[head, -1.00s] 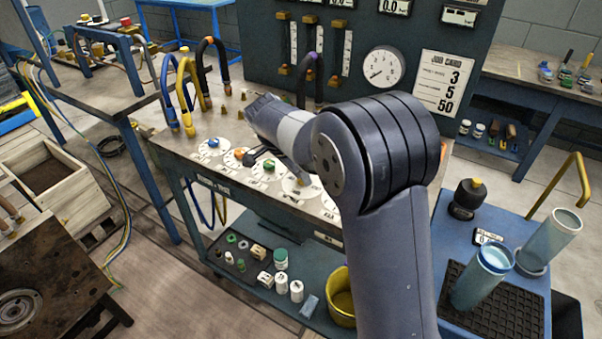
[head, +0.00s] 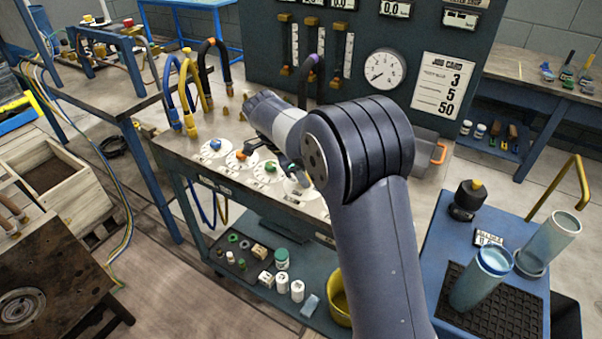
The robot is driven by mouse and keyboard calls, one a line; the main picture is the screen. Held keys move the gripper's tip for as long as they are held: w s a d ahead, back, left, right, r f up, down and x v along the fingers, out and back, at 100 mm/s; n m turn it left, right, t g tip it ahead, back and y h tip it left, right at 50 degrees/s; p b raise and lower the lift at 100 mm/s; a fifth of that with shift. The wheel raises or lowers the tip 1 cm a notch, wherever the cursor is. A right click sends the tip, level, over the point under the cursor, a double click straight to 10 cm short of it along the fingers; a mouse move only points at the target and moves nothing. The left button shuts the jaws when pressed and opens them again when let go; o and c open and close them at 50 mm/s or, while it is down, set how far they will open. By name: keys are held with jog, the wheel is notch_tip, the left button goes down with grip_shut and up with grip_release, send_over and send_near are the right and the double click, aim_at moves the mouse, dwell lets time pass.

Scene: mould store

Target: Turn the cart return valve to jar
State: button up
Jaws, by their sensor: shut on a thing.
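A row of round white dials with coloured knobs lies along the front of the workbench top (head: 185,141): a blue knob (head: 215,144), an orange knob (head: 240,155), a green knob (head: 270,167), and a further dial (head: 298,187) partly behind my arm. The lettering is too small to read, so I cannot tell which is jar. My gripper (head: 268,150) reaches down over this row, its dark fingers close to the orange and green knobs. It is shut on what I take to be the cart return valve's handle, mostly hidden by the fingers and wrist.
Blue, yellow and black curved hoses (head: 187,92) rise behind the dials at left. A panel with a round gauge (head: 385,69) and job card (head: 443,83) stands behind. Small jars and a yellow bucket (head: 341,299) sit below. A blue cart (head: 425,270) with cylinders is at right.

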jog(key=o, duration=1)
jog(key=shift+c, duration=0.2)
jog(key=p+v, duration=0.1)
jog(key=v, duration=0.9)
jog(key=shift+r, duration=0.4)
jog(key=shift+f, duration=0.15)
jog(key=b+x, duration=0.1)
jog(key=x, duration=0.9)
jog(key=shift+f, duration=0.35)
jog(key=shift+r, duration=0.1)
